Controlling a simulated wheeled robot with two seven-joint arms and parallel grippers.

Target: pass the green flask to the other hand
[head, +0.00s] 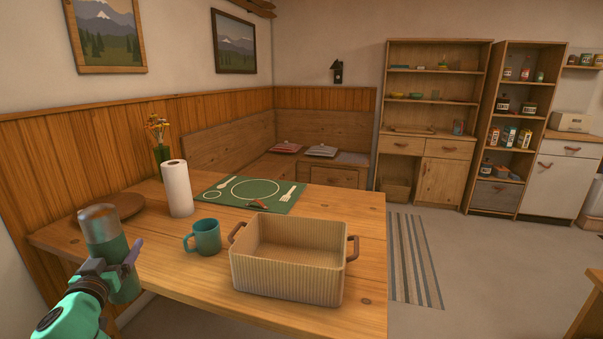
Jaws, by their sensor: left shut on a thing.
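The green flask (107,246) has a silvery cap and stands nearly upright at the left of the head view, in front of the table's left edge. My left gripper (122,277) is shut on the flask's lower body. The flask's lower end is partly hidden by the gripper. My right gripper is not in view.
The wooden table (185,267) holds a teal mug (206,237), a ribbed beige basket (288,273) with brown handles, a paper towel roll (177,190), a brown plate (122,205), a green placemat (275,203) and a flower vase (161,155).

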